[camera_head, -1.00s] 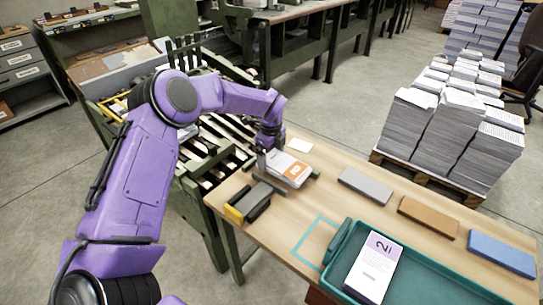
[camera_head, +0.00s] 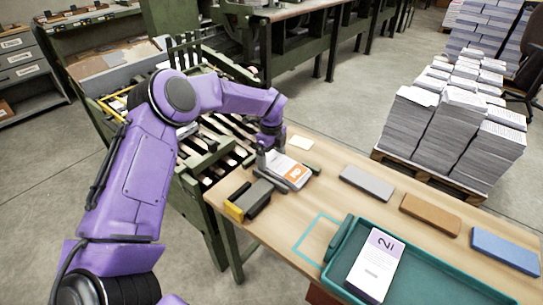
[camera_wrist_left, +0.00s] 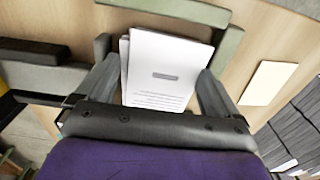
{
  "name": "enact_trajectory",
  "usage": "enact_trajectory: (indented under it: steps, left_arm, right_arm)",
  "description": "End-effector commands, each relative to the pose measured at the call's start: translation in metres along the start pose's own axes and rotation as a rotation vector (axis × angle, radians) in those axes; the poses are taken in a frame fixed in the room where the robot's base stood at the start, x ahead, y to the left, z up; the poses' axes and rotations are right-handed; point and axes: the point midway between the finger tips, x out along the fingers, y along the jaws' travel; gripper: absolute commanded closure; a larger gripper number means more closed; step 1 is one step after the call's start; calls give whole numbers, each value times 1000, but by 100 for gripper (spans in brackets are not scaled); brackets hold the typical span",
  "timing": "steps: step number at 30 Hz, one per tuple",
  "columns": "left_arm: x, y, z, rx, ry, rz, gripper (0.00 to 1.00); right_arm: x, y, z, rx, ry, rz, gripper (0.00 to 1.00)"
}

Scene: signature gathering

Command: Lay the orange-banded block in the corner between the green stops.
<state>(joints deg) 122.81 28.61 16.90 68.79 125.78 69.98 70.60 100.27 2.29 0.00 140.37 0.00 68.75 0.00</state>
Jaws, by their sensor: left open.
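The orange-banded block (camera_head: 284,168), a white stack with an orange label, lies on the wooden table at the table's left part. In the left wrist view the block (camera_wrist_left: 165,68) shows its white top with a grey label; the orange band is hidden there. Green stops stand close by: one bar (camera_wrist_left: 180,9) beyond the block and a shorter one (camera_wrist_left: 228,47) at its right. They look near the block, but I cannot tell whether they touch it. My left gripper (camera_wrist_left: 157,75) is open, its fingers on either side of the block. My right gripper is not in view.
A dark block with a yellow end (camera_head: 248,200) sits left of the orange-banded block. Grey (camera_head: 367,182), brown (camera_head: 430,213) and blue (camera_head: 504,250) blocks line the back. A teal tray (camera_head: 440,268) holds a white block marked 2 (camera_head: 375,265). A teal outline (camera_head: 303,243) is empty.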

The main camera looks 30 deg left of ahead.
Motion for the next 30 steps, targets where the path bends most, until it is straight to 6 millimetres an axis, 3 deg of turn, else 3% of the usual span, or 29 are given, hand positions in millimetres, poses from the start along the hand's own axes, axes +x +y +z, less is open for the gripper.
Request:
enact_trajectory:
  steps: [4,7,12,18,30]
  left_arm:
    - [-23,-3,-1,3,-2,-9,0]
    - [-40,-3,0,2,-1,-14,0]
    - [-86,-1,1,-1,-1,-10,0]
    - [-124,-1,1,0,-1,-7,0]
    - [-133,0,0,0,0,-3,0]
  right_arm:
    - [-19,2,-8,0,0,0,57]
    - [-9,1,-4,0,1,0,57]
    - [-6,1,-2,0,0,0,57]
    - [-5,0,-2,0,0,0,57]
    - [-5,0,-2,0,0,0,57]
